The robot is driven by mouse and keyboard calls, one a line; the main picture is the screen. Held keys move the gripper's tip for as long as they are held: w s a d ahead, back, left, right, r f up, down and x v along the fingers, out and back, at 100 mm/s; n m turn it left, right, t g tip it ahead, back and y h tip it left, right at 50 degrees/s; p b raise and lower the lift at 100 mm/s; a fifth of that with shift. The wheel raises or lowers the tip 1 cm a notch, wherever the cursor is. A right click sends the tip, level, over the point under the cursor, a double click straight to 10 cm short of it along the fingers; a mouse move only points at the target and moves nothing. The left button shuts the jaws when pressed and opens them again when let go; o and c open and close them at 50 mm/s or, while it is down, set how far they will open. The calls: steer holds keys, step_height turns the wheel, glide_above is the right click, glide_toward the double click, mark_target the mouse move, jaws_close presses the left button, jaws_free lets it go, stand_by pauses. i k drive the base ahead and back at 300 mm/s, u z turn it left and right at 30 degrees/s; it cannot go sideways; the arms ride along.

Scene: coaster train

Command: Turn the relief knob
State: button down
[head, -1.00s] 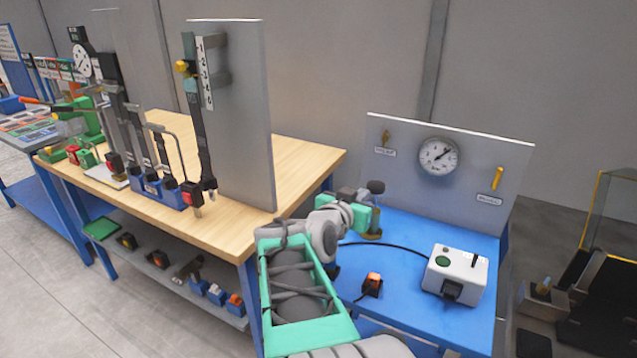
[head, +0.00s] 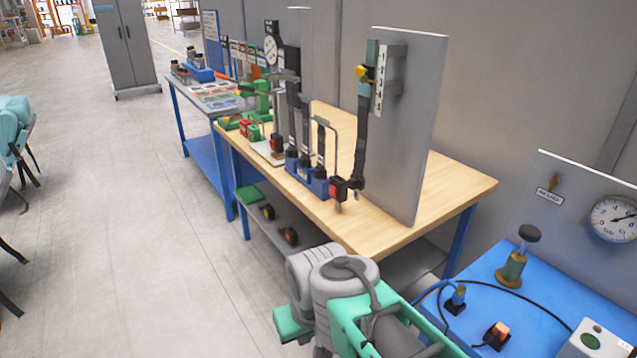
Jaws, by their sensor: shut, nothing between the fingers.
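A grey panel (head: 585,212) stands at the back of the blue table. It carries a small brass knob (head: 554,182) with a white label (head: 549,196) below it; the lettering is too small to read surely, so I cannot confirm it is the relief knob. A round white gauge (head: 614,219) is to its right, cut by the picture's edge. A black-topped brass and green fitting (head: 516,258) stands upright on the blue table. My arm is at the bottom middle, left of the blue table and apart from the panel. My gripper's fingers do not show.
The wooden bench (head: 440,195) holds an upright grey plate (head: 400,130) and clamped tools. On the blue table (head: 480,300) are a cable, an orange-topped switch (head: 497,335) and a white box (head: 598,345). Open floor (head: 140,230) lies to the left.

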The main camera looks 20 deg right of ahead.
mark_target(555, 181)
steer(key=z, duration=2.45)
